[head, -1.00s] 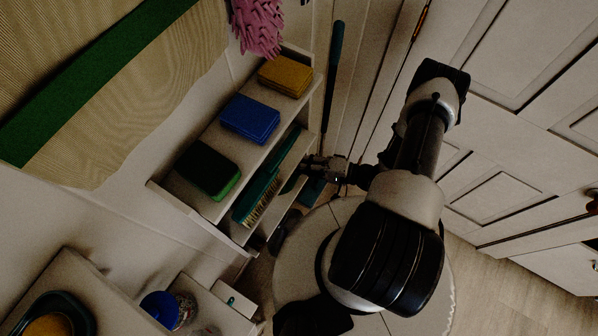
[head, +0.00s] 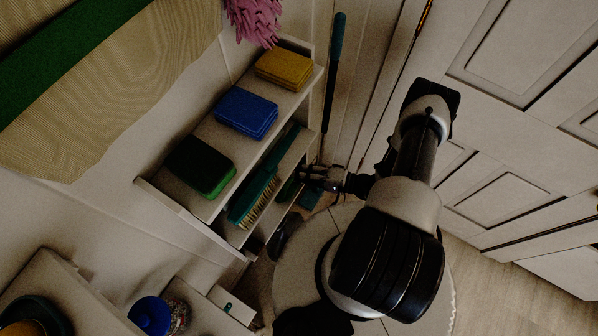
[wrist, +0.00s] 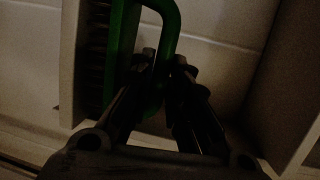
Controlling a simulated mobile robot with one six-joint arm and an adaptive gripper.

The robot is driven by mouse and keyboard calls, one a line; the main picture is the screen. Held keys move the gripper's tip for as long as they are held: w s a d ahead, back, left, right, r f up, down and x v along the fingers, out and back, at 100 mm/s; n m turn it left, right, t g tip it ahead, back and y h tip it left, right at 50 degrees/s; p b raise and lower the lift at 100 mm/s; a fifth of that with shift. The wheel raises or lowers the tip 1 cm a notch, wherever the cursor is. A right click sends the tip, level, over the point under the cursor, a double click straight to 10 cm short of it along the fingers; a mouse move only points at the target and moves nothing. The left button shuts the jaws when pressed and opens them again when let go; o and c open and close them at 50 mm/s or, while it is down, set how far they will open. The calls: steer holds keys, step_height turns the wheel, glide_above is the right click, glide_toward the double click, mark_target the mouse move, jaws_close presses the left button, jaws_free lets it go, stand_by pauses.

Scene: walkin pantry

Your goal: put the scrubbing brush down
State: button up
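The scrubbing brush (wrist: 113,55) is green, with a looped handle and dark bristles on its left side in the wrist view. My gripper (wrist: 162,68) has its fingers on both sides of one limb of the green loop, close against it. The bristles face a pale upright board. In the head view my gripper (head: 304,173) is at the open side of the small shelf unit, beside its lower tiers. The brush is mostly lost in shadow there, and I cannot tell whether it touches a shelf.
The shelf unit (head: 222,150) holds yellow (head: 284,69), blue (head: 246,112) and green (head: 201,166) sponges on top. A long-handled teal brush (head: 262,187) lies on the tier below. A teal-handled pole (head: 335,60) stands behind. White panelled doors (head: 530,60) are at right.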

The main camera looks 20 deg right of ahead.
steer(key=o, duration=0.4)
steer(key=shift+c, duration=0.2)
steer(key=shift+r, duration=0.15)
steer(key=shift+s+d+r, duration=0.1)
steer(key=shift+d, duration=0.1)
steer(key=p+v, duration=0.2)
steer(key=v, duration=0.9)
steer(key=shift+s+d, duration=0.15)
steer(key=shift+d, duration=0.05)
